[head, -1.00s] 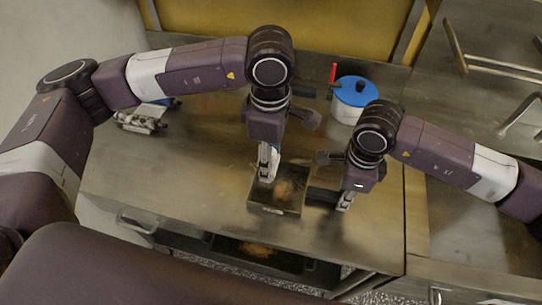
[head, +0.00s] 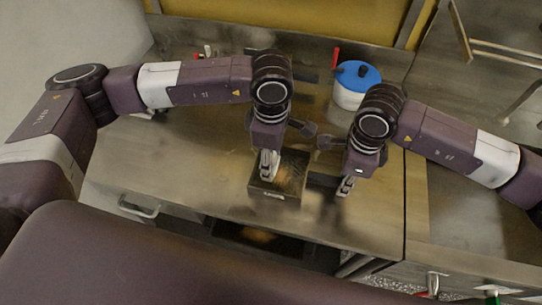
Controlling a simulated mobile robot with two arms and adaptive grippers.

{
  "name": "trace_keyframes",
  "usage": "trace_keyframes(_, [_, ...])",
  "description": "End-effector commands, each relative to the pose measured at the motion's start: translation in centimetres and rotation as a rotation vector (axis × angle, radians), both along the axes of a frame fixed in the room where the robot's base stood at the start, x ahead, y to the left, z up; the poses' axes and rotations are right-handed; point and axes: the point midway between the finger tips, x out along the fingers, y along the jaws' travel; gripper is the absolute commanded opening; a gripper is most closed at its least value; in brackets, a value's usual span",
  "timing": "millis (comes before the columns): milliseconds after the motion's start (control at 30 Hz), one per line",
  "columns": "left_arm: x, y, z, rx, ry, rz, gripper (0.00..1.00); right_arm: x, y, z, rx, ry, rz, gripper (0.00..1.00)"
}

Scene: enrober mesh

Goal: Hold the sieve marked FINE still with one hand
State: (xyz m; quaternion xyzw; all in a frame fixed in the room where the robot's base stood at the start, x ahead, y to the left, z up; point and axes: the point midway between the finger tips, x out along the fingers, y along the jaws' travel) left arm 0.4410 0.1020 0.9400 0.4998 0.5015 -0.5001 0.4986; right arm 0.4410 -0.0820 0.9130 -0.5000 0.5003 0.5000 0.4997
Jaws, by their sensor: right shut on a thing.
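A small dark square sieve (head: 291,187) sits on the steel bench, with a small pale mark on its front side; I cannot read it as FINE. A dark handle (head: 322,180) runs from its right side. My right gripper (head: 346,188) is shut on the end of that handle. My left gripper (head: 268,172) points down at the sieve's left part and hides some of its inside. Whether its fingers are open or shut does not show.
A white pot (head: 349,98) with a blue lid stands behind my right arm, beside a red upright handle. Below the bench's front edge (head: 200,212) is a dark opening with brownish material. The bench's left front is clear.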

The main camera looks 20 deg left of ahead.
Motion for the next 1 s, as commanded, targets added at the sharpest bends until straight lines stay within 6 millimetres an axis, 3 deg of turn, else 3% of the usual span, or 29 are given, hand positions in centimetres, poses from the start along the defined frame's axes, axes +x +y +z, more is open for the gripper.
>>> trace_keyframes(1000, [0.02,-0.03,-0.69,-0.001,0.0,0.0,0.15,0.02,0.04,0.04,0.001,-0.001,0.0,0.0])
